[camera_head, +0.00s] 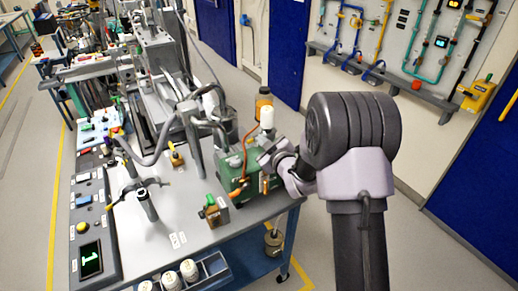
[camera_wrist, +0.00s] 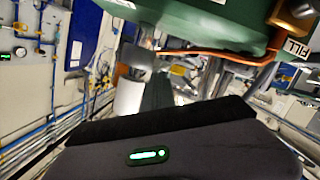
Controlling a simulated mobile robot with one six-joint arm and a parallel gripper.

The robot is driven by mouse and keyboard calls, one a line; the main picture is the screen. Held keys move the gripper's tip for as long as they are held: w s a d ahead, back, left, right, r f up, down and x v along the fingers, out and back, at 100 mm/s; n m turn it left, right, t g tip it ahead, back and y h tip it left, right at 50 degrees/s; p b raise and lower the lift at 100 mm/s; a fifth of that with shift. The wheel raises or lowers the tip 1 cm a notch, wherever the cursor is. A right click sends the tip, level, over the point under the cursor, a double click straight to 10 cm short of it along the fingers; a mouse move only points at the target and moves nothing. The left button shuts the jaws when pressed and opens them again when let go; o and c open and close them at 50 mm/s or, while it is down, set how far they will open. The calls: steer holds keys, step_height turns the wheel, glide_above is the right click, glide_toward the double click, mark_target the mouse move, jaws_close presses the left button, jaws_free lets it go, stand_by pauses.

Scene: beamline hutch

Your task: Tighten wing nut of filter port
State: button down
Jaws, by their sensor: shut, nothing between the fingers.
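A green pump-like housing (camera_head: 243,182) stands at the right end of the bench. A white cylinder (camera_head: 266,117) rises at its back; a white cylinder also shows in the wrist view (camera_wrist: 130,95). My gripper (camera_head: 268,156) is shut and empty, close beside the housing's upper right side. I cannot tell whether it touches. In the wrist view the green housing (camera_wrist: 195,25) fills the top, with a brass-coloured fitting (camera_wrist: 294,14) beside a FILL label (camera_wrist: 297,47). I cannot make out the wing nut of the filter port in either view.
An orange hose (camera_head: 244,155) runs along the housing. An amber bottle (camera_head: 264,99) stands behind it. A small brown block with a green knob (camera_head: 215,211) sits in front. A bottle rack (camera_head: 205,270) hangs on the bench's front edge. The bench's (camera_head: 180,215) front middle is mostly clear.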

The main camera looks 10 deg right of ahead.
steer(key=m+b, duration=0.1)
steer(key=m+y, duration=0.1)
steer(key=shift+w+d+f+m+g+b, duration=0.1)
steer(key=shift+d+m+g+b, duration=0.3)
steer(key=shift+d+b, duration=0.15)
steer(key=shift+b, duration=0.3)
